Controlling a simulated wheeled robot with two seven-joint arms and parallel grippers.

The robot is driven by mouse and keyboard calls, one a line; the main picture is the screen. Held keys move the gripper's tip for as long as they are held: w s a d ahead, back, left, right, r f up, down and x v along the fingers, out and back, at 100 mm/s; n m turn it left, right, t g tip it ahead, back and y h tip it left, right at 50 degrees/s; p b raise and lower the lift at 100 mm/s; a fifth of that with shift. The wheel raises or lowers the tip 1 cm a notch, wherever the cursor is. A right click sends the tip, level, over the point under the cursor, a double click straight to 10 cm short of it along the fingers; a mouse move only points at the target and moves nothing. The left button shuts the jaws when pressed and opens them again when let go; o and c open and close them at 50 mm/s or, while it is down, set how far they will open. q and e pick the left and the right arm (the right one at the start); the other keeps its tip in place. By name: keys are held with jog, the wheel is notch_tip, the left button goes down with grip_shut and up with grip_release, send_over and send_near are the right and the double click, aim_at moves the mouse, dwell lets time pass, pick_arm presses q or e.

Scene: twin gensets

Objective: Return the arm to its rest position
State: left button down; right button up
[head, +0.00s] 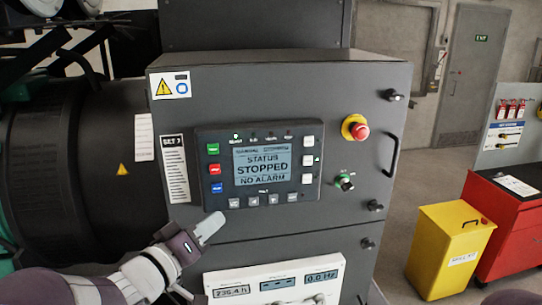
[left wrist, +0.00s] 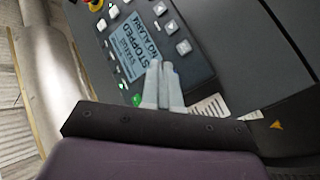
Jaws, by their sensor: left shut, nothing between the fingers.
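My left gripper (head: 209,229) is shut and empty in the head view, in front of the genset control cabinet (head: 360,100), just below and left of the control panel (head: 214,140). The panel's screen (head: 263,165) reads "STATUS STOPPED" and "NO ALARM". In the left wrist view, the closed fingers (left wrist: 163,80) overlap the lower edge of the panel (left wrist: 195,62); whether they touch it cannot be told. My right gripper does not show.
A red emergency stop (head: 360,131), a key switch (head: 345,181) and a black handle (head: 393,155) stand out from the cabinet door. A yellow bin (head: 445,250) and a red tool cabinet (head: 510,225) stand at right. Floor before the grey door (head: 473,75) is clear.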

pick_arm(q)
jog(key=s+a+f+m+g+y+b, duration=0.1)
jog(key=s+a+f+g+y+b, duration=0.25)
jog(key=f, duration=0.75)
jog(key=s+a+f+g+y+b, duration=0.15)
jog(key=a+f+g+y, duration=0.35)
jog(key=f, duration=0.6)
jog(key=s+d+f+m+g+b, duration=0.1)
jog(key=s+d+f+g+b, duration=0.1)
jog(key=s+f+b, duration=0.3)
jog(key=s+d+f+m+g+b, duration=0.1)
jog(key=s+d+f+g+b, duration=0.2)
jog(key=f, duration=0.9)
jog(key=s+g+b, duration=0.1)
jog(key=s+b, duration=0.1)
jog(key=s, duration=0.1)
jog(key=shift+s+d+f, duration=0.15)
jog(key=shift+s+f, duration=0.05)
jog(key=shift+s, duration=0.05)
